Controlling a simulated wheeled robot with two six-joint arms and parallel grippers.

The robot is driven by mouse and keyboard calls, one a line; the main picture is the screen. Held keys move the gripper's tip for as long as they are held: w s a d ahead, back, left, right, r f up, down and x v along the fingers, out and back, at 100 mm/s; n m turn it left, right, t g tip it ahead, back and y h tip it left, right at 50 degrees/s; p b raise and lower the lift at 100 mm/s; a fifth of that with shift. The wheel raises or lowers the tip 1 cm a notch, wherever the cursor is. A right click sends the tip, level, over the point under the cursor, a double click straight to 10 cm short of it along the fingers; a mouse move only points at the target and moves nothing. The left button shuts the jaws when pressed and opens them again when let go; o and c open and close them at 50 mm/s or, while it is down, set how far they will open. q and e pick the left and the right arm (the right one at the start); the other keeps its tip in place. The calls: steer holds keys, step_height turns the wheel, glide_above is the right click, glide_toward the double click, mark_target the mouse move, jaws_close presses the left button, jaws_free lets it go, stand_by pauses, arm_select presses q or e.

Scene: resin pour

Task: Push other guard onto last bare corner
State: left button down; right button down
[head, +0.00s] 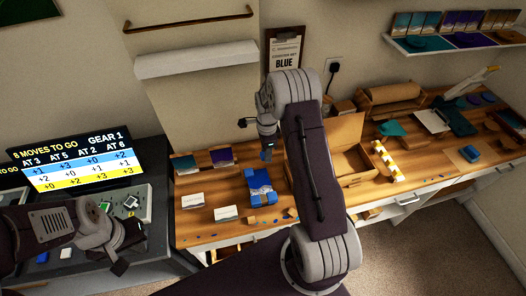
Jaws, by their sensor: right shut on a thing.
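A blue block (258,184) lies on the wooden bench, left of the open cardboard box. Its top has a lighter blue pattern, and its corners are too small to make out clearly. My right gripper (267,152) is above and behind the block, pointing down. It is shut on a small blue piece at its fingertips, apart from the block; I cannot tell for sure that this is a guard. Small tan pieces (252,220) lie just in front of the block. My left gripper (128,250) is low at the left, over the dark cabinet; its jaws are unclear.
The open cardboard box (352,163) stands right of my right arm, which hides part of the bench. A yellow-and-white striped bar (388,165) lies farther right. A lit display (77,166) is at the left.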

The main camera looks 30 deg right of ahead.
steer(key=shift+a+f+b, duration=0.15)
steer(key=shift+f+b, duration=0.15)
steer(key=shift+f, duration=0.05)
steer(key=shift+f+b, duration=0.3)
steer(key=shift+f, duration=0.05)
steer(key=b, duration=0.4)
glide_above(265, 169)
step_height(265, 169, down, 5)
steer(key=shift+s+r, duration=0.1)
steer(key=shift+f, duration=0.3)
steer(key=shift+f, duration=0.15)
steer(key=shift+f, duration=0.35)
